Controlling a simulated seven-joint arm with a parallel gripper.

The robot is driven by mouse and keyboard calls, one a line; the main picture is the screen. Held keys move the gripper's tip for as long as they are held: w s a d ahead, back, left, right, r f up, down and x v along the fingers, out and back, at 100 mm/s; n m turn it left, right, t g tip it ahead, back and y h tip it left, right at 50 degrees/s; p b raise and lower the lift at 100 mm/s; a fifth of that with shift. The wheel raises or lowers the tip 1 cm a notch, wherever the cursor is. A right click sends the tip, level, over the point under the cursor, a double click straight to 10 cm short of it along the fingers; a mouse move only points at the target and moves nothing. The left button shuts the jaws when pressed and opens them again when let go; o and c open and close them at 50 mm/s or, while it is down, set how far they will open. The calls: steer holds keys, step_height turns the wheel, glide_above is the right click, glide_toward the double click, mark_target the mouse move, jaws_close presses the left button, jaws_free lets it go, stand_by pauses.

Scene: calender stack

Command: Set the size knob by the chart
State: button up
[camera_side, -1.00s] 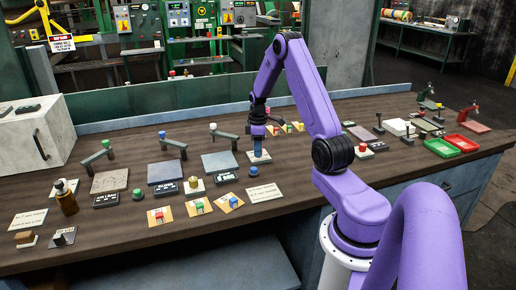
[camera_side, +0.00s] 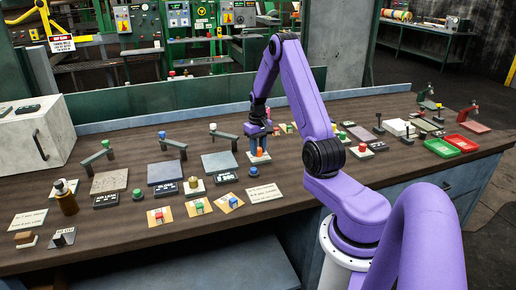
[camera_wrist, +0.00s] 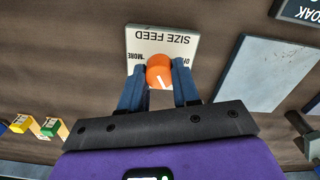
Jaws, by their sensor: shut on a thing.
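The orange size knob (camera_wrist: 160,70) sits on a pale plate (camera_wrist: 178,38) marked "SIZE FEED", with "MORE" at one side. The plate reads upside down in the wrist view. The knob's white line points down and slightly right there. My gripper (camera_wrist: 160,88) has a blue finger on each side of the knob and is shut on it. In the side view the knob (camera_side: 260,153) shows below my gripper (camera_side: 259,148). White written cards lie at the bench front (camera_side: 265,195) and far left (camera_side: 28,219); their writing is too small to read, so I cannot tell which is the chart.
A grey slab (camera_side: 219,161) lies left of the knob plate. A blue button (camera_side: 253,171) and a brass knob (camera_side: 194,183) stand in front. Several cards with coloured blocks (camera_side: 197,207) lie near the front edge. Red and green trays (camera_side: 462,143) sit at the right.

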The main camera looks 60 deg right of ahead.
mark_target(259, 148)
steer(key=m, duration=0.6)
steer(key=shift+m, duration=0.3)
steer(key=m, duration=0.6)
stand_by(0.4)
steer(key=o, duration=1.1)
steer(key=shift+c, duration=0.2)
step_height(259, 148, up, 18)
steer(key=shift+f, duration=0.25)
